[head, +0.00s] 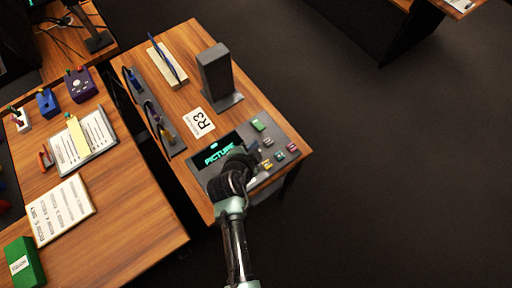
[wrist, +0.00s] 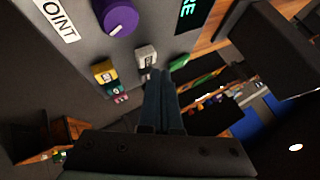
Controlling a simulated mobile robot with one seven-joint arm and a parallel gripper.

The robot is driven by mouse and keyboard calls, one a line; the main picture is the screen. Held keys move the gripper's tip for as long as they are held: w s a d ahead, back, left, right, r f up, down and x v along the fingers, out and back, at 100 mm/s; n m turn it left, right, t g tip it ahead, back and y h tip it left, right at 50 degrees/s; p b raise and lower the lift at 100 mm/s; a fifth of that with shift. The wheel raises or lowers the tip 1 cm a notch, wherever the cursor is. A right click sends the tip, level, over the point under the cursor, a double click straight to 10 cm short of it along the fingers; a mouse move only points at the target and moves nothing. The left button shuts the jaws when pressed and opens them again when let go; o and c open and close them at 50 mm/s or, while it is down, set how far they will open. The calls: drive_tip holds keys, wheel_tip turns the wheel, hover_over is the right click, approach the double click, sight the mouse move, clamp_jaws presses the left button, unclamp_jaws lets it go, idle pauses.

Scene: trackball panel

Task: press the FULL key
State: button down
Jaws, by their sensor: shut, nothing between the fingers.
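The sloped grey panel (head: 288,137) sits at the near end of the small wooden table, with a lit display (head: 219,155) reading PICTURE. Key labels are too small to read, so I cannot tell which is FULL. My gripper (head: 254,147) is shut and empty over the panel, hiding part of it. In the wrist view my fingertips (wrist: 159,72) point between the pale grey key (wrist: 146,54) and the green key (wrist: 181,62); contact is unclear.
A purple knob (wrist: 119,17) and yellow key (wrist: 104,72) are on the panel in the wrist view. Behind the panel are an R3 card (head: 199,122) and an upright dark block (head: 214,72). A second table (head: 125,215) stands left. Floor at right is clear.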

drive_tip(key=shift+f+b, duration=0.3)
drive_tip(key=shift+f, duration=0.1)
drive_tip(key=shift+f+b, duration=0.45)
drive_tip(key=shift+b, duration=0.05)
idle(0.5)
drive_tip(key=shift+r, duration=0.15)
drive_tip(key=shift+r+p, duration=0.65)
drive_tip(key=shift+r, duration=0.1)
wheel_tip(320, 180, up, 5)
drive_tip(key=p, duration=0.4)
idle(1.0)
